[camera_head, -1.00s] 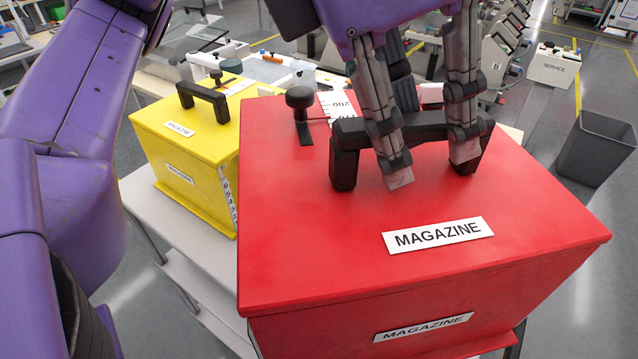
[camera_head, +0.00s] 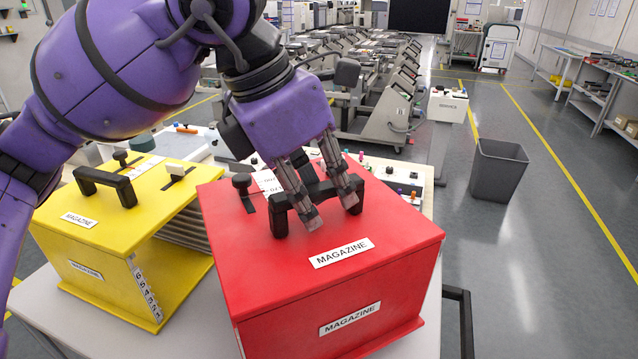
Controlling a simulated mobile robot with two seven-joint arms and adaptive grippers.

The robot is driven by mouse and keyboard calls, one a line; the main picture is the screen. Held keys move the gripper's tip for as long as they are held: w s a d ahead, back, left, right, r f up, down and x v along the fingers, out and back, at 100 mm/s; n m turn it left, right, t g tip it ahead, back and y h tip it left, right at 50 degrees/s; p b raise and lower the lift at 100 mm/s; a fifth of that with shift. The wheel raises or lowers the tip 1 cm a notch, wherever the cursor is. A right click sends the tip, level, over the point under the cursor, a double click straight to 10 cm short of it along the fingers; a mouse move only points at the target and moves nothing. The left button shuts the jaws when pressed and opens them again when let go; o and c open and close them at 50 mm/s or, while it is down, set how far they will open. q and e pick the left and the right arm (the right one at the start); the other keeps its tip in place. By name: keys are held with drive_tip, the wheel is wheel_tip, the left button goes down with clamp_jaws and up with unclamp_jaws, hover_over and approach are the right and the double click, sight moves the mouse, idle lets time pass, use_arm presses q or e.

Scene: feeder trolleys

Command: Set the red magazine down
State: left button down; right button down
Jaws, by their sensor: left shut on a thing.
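The red magazine (camera_head: 393,237) is a box with a black handle on its lid, a black knob and white "MAGAZINE" labels. It is at the centre of the head view, over the right part of a pale trolley top (camera_head: 410,338). My left gripper (camera_head: 333,208) is shut on its black handle, fingers pointing down. The box looks level. Its underside is hidden, so I cannot tell whether it touches the top. My right gripper is not in view.
A yellow magazine (camera_head: 95,233) with a black handle stands on the trolley close to the left of the red one. A grey bin (camera_head: 497,170) stands on the floor to the right. Machines and a "SERVICE" stand (camera_head: 447,105) are behind.

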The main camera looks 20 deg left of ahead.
sight(321, 216)
use_arm(q)
drive_tip(key=shift+w+f, duration=0.35)
drive_tip(key=shift+w, duration=0.2)
drive_tip(key=shift+w+a+f, duration=0.1)
drive_tip(key=shift+f, duration=1.55)
drive_tip(key=c, duration=1.6)
unclamp_jaws()
drive_tip(key=shift+s+f, duration=0.15)
drive_tip(key=shift+s, duration=0.05)
drive_tip(key=v, duration=1.2)
